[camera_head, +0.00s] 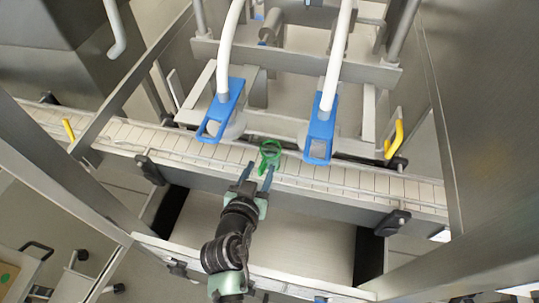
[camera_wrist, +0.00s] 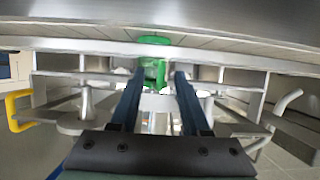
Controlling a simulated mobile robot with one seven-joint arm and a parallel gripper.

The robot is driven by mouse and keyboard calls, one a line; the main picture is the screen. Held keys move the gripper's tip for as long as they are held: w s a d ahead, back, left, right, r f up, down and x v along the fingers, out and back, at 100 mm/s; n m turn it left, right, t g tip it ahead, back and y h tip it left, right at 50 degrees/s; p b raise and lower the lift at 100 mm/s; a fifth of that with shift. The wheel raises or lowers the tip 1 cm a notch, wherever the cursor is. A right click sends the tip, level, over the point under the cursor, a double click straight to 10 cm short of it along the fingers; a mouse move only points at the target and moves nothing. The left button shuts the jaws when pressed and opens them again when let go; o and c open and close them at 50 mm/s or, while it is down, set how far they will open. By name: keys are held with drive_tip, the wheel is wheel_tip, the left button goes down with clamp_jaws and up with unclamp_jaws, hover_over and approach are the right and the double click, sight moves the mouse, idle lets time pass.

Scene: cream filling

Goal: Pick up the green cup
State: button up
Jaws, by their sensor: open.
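The green cup (camera_head: 270,151) stands on the white conveyor belt (camera_head: 330,176) in the head view, between two blue-tipped nozzles. My gripper (camera_head: 257,172) reaches toward it from the front, with its two fingers apart and their tips just short of the cup. In the wrist view the green cup (camera_wrist: 153,62) shows ahead, at the far end of the gap between the open fingers (camera_wrist: 160,78). The fingers partly cover its sides there, and I cannot tell whether they touch it. Nothing is held.
Blue nozzles (camera_head: 222,112) and (camera_head: 320,137) with white hoses hang over the belt on both sides of the cup. A metal rail runs along the belt's front edge. Yellow handles (camera_head: 394,139) and (camera_head: 69,129) stand at the sides. The belt beside the cup is clear.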

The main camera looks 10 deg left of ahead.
drive_tip(key=shift+w+f, duration=0.1)
drive_tip(key=shift+w, duration=0.05)
clamp_jaws()
idle(1.4)
